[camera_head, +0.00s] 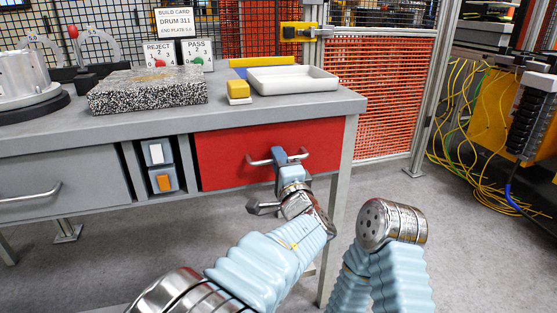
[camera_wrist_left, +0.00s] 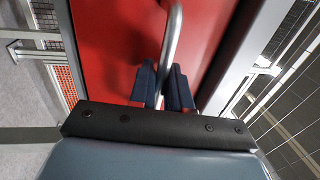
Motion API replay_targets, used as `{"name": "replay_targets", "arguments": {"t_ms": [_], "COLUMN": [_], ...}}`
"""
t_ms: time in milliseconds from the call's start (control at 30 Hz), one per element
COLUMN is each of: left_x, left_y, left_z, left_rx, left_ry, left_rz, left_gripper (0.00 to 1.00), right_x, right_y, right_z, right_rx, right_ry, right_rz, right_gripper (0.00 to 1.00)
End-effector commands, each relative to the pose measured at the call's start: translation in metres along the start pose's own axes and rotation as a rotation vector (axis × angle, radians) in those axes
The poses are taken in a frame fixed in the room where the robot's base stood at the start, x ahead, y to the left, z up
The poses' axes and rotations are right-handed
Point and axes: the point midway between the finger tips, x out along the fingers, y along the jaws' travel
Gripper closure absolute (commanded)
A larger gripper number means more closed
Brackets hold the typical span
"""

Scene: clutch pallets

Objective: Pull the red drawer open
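The red drawer (camera_head: 225,157) sits under the right end of the grey workbench, its front looking flush with the bench frame. Its silver bar handle (camera_head: 300,155) runs across the front. My left gripper (camera_head: 280,158) is at the middle of the handle. In the left wrist view the handle (camera_wrist_left: 174,40) passes between the two dark blue fingers of the left gripper (camera_wrist_left: 162,86), which sit close against it on both sides. The red drawer front (camera_wrist_left: 115,45) fills the space behind them. My right arm shows at the lower right, but its gripper is not visible.
On the workbench (camera_head: 225,120) are a speckled stone block (camera_head: 148,90), a yellow block (camera_head: 238,90) and a white tray (camera_head: 292,80). A grey drawer (camera_head: 60,185) is at left. The floor right of the bench is clear, with yellow cables (camera_head: 475,120) beyond.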

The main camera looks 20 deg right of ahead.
Motion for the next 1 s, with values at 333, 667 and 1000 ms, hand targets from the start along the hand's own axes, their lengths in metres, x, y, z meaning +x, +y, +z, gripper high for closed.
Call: {"name": "replay_targets", "arguments": {"t_ms": [333, 667, 1000], "left_x": [0.0, -0.027, -0.128], "left_y": [0.001, 0.0, -0.016], "left_z": [0.0, -0.001, -0.001], "left_rx": [0.0, -0.005, -0.008], "left_ry": [0.0, 0.0, 0.005], "left_rz": [0.001, 0.0, 0.0], "left_gripper": [1.0, 1.0, 1.0], "right_x": [0.0, 0.021, 0.075], "right_y": [0.0, 0.01, 0.028], "right_z": [0.0, -0.001, 0.001], "right_rx": [0.0, 0.003, 0.004], "right_ry": [0.0, 0.003, -0.006], "right_rz": [0.0, 0.002, -0.004], "right_gripper": [1.0, 1.0, 1.0]}}
